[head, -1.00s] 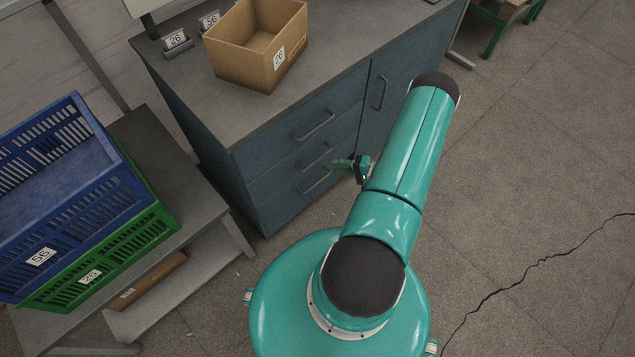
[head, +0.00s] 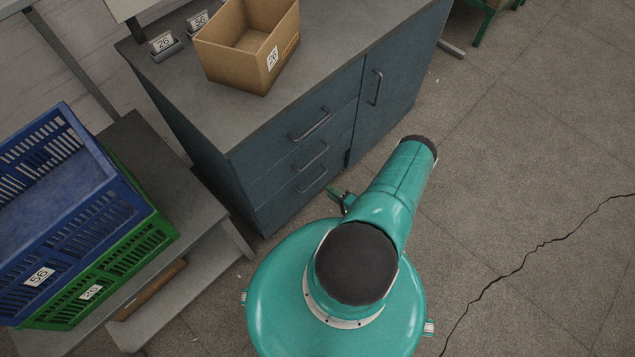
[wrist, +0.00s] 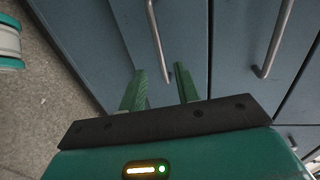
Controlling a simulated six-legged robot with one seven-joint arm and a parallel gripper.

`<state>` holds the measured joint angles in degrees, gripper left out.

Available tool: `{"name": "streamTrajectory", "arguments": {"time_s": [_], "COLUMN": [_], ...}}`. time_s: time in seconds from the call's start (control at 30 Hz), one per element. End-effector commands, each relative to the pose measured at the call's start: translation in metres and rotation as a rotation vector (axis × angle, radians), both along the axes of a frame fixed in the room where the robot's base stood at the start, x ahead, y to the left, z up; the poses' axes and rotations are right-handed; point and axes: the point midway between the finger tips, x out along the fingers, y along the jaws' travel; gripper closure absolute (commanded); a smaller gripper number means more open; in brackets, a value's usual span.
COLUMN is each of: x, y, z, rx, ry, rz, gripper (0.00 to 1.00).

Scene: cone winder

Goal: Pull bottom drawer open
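The bottom drawer (head: 293,201) is the lowest of three stacked fronts in the blue-grey cabinet. It looks shut. Its bar handle (head: 312,180) shows in the head view, and the handle in line with my fingers in the wrist view (wrist: 157,45) appears to be the same one. My gripper (wrist: 160,70) is open. Its two green fingers stand on either side of the near end of that handle, and I see no contact. In the head view my gripper (head: 342,199) is low, just right of the bottom handle, partly hidden by my arm.
The middle handle (head: 311,157) and top handle (head: 311,124) sit above. A door with a handle (head: 376,87) is to the right. A cardboard box (head: 248,72) stands on the cabinet top. Blue (head: 95,225) and green crates (head: 125,262) are at left. Floor at right is clear.

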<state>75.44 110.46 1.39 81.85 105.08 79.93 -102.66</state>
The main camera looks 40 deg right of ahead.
Motion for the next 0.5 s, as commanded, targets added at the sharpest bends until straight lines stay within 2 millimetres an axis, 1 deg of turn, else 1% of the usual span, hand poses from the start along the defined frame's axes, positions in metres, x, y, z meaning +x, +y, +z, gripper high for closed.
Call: {"name": "streamTrajectory", "arguments": {"time_s": [0.03, 0.1, 0.3, 0.4, 0.5], "x": [0.011, 0.025, 0.061, 0.072, 0.079], "y": [0.001, 0.002, 0.002, 0.003, 0.003], "z": [-0.002, -0.005, -0.012, -0.014, -0.015], "rx": [-0.001, 0.0, -0.001, 0.0, -0.001], "ry": [-0.002, -0.001, -0.001, 0.0, 0.0], "rz": [0.003, 0.004, 0.002, 0.003, 0.001], "gripper": [0.68, 0.68, 0.68, 0.68, 0.68]}}
